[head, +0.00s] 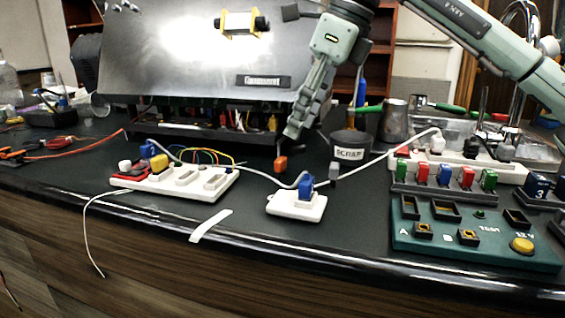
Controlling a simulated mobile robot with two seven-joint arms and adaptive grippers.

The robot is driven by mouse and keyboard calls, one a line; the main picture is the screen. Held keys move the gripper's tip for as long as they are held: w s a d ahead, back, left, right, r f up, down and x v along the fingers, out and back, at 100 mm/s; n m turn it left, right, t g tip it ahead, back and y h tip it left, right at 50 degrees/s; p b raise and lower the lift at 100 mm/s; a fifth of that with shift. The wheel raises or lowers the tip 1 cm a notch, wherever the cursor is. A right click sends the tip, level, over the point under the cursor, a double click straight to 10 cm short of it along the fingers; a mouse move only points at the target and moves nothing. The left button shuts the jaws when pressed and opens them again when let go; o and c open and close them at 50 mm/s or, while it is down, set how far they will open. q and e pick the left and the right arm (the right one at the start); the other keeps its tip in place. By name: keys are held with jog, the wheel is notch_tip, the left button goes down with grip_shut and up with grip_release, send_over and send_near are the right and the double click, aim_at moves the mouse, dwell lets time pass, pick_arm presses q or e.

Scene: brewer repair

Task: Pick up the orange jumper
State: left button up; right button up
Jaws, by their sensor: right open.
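The orange jumper (281,163) is a small orange block on the dark counter, in front of the opened brewer (200,60). My right gripper (293,133) comes down from the upper right and is open. Its fingertips are above and slightly right of the jumper in the picture, apart from it. The fingers are seen nearly from the side, so the gap between them is hard to see. Nothing shows held in it. My left gripper is not in view.
A scrap cup (348,146) stands right of the jumper. A white block with a blue plug (296,204) is in front, its cable crossing nearby. A white power strip (182,182) lies left. A green test board (470,235) with colored fuses behind it stands right.

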aim_at(281, 158)
jog(key=shift+s+a+f, duration=0.1)
jog(key=shift+a+f, duration=0.25)
jog(key=shift+f, duration=0.25)
jog(key=shift+s+a+f, duration=0.1)
jog(key=shift+a+f, duration=0.2)
jog(key=shift+f, duration=0.25)
jog(key=x, duration=0.4)
jog(key=shift+a+f, duration=0.15)
jog(key=shift+a, duration=0.15)
jog(key=shift+c, duration=0.6)
jog(key=c, duration=0.8)
